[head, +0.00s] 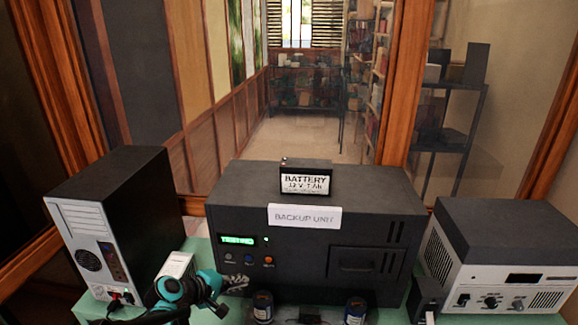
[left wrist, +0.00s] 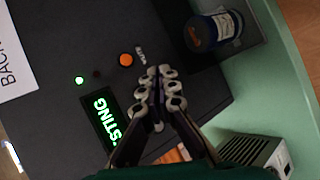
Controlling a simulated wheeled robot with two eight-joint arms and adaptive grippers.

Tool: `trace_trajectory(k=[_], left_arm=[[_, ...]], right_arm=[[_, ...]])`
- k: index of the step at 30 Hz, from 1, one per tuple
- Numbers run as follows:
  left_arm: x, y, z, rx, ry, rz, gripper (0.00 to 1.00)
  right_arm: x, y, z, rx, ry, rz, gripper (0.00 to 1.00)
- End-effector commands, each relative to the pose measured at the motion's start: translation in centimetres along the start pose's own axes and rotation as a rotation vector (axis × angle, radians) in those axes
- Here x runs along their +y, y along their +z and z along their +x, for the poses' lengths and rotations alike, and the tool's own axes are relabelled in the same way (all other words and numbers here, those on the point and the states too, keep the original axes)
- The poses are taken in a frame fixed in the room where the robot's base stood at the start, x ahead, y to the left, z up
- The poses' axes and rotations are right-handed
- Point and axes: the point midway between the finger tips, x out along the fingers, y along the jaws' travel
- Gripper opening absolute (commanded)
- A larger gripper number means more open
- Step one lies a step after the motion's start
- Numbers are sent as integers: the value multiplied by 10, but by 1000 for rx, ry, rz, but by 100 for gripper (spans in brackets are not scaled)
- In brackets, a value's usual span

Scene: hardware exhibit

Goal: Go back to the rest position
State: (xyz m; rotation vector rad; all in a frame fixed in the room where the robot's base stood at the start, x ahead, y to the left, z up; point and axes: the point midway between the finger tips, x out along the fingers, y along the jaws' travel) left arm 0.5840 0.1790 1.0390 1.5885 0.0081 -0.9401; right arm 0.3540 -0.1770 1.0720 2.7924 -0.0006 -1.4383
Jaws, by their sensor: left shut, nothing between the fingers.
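My left gripper (head: 236,283) is in front of the lower left of the black backup unit (head: 300,270), near its row of buttons. In the left wrist view my left gripper (left wrist: 162,85) has its fingers together with nothing between them, in front of the unit's panel. An orange button (left wrist: 126,60) and a lit green lamp (left wrist: 79,80) show beside the fingertips. The fingers partly cover the green display (left wrist: 108,115); in the head view the display (head: 237,240) appears to read "TESTING". I cannot make out my right gripper.
A battery (head: 306,181) stands on the unit. A dark computer tower (head: 110,215) is at left, a grey-white device (head: 505,255) at right. Two dark cylinders (head: 263,306) (head: 355,310) stand in front of the unit. A small white box (head: 178,265) is beside my left arm.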

Motion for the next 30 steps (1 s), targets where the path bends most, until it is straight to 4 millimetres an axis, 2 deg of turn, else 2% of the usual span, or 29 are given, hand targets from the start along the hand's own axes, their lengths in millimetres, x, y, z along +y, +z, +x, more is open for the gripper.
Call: trace_trajectory(k=[4, 8, 15, 21, 24, 30], left_arm=[[-6, 32, -22, 22, -95, 165, 0], [-21, 64, -50, 46, -209, 375, 0], [-63, 108, -107, 78, -408, 775, 0], [-97, 124, -142, 93, -533, 1041, 0], [-106, 127, -151, 98, -568, 1116, 0], [-111, 127, -156, 101, -588, 1161, 0]], right_arm=[[0, 4, 5, 0, 0, 0, 41], [0, 7, 10, 0, 0, 0, 41], [0, 13, 18, 0, 0, 0, 41], [0, 16, 22, 0, 0, 0, 41], [0, 17, 23, 0, 0, 0, 41], [0, 17, 23, 0, 0, 0, 41]])
